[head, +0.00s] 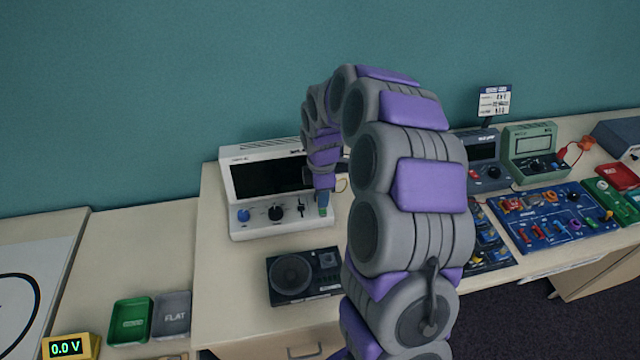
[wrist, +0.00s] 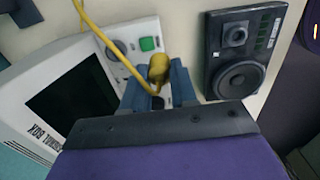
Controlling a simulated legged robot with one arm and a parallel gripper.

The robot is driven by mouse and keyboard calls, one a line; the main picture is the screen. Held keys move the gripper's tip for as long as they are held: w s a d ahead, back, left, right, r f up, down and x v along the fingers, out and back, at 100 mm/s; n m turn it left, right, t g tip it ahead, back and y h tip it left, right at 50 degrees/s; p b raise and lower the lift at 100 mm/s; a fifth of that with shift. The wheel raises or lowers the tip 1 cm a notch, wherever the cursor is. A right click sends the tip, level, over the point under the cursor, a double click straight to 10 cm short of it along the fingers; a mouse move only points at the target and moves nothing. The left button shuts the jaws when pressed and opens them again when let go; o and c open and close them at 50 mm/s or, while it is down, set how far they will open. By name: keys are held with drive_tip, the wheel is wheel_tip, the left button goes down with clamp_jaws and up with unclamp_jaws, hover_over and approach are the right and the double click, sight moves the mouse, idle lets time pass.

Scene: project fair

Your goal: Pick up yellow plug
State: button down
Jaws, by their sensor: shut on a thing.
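The yellow plug (wrist: 158,68) is between the two blue-grey fingers of my gripper (wrist: 158,88) in the wrist view, and the gripper is shut on it. A yellow cable runs from the plug towards the upper left. Behind it is the front panel of the white signal box (wrist: 118,65). In the head view my gripper (head: 323,203) is in front of the right part of the signal box (head: 238,222), and the plug cannot be made out there. I cannot tell whether the plug touches the panel.
A dark speaker panel (head: 305,275) lies in front of the signal box, close to my gripper. Green (head: 130,320) and grey (head: 171,316) trays are at the lower left. Circuit boards (head: 555,215) and meters (head: 535,155) stand to the right. Bare tabletop lies left of the speaker panel.

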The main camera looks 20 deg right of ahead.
drive_tip(key=s+a+p, duration=0.1)
drive_tip(key=s+a, duration=0.1)
drive_tip(key=s, duration=0.6)
drive_tip(key=shift+a+r, duration=0.25)
drive_tip(key=shift+r, duration=0.2)
